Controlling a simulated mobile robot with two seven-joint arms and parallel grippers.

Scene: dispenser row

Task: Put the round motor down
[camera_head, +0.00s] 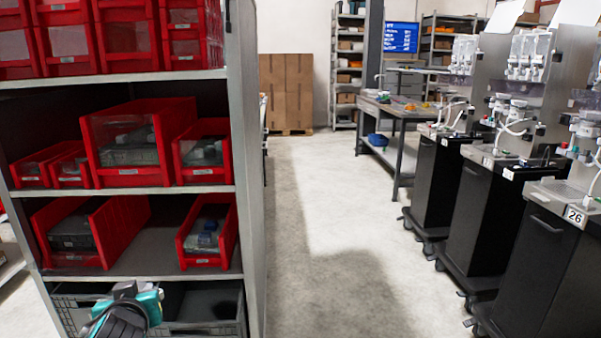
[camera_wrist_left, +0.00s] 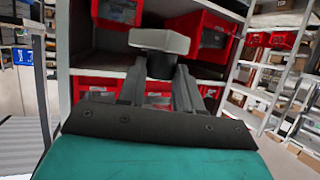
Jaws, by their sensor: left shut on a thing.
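My left gripper (camera_head: 125,292) is low at the left of the head view, in front of the grey crates at the bottom of the shelf. It also shows in the left wrist view (camera_wrist_left: 160,72), where its two dark fingers are shut on the round motor. The motor shows there as a pale grey flat block (camera_wrist_left: 159,41) with a dark round body (camera_wrist_left: 161,66) between the fingers. The motor is held up in front of the shelf rack. In the head view it is hard to tell from the dark gripper parts. My right gripper is in neither view.
The shelf rack (camera_head: 249,180) holds red bins (camera_head: 135,140) on several levels. The middle shelf has a bare gap (camera_head: 160,238) between two bins. Grey crates (camera_head: 212,328) stand below. The aisle floor (camera_head: 315,240) is clear; black dispenser cabinets (camera_head: 490,210) and a workbench (camera_head: 400,112) line its right side.

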